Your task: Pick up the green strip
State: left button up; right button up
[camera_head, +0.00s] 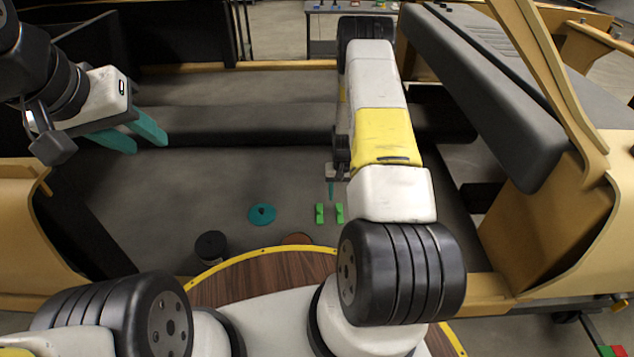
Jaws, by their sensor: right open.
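Two small bright green pieces stand side by side on the grey surface near the middle of the head view, a left one (319,213) and a right one (340,213). I cannot tell which is the green strip, or whether they are parts of one thing. My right gripper (331,189) is just above and behind them in the picture, apart from them. One teal fingertip shows; my arm hides most of the gripper. It is open, with nothing seen in it. My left gripper (149,145) is at the upper left, its teal fingers apart and empty, far from the green pieces.
A teal disc with a knob (262,214) lies left of the green pieces. A dark round container (210,247) and a brown disc (297,239) are near the wooden, yellow-edged surface (240,279). A padded dark bench (490,90) stands right. Grey surface between is clear.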

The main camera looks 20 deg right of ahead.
aim_at(340, 208)
jog(key=f, duration=0.8)
jog(key=shift+w+d, duration=0.15)
jog(key=shift+w, duration=0.1)
jog(key=shift+c, duration=0.4)
jog(key=shift+r, duration=0.1)
grip_shut()
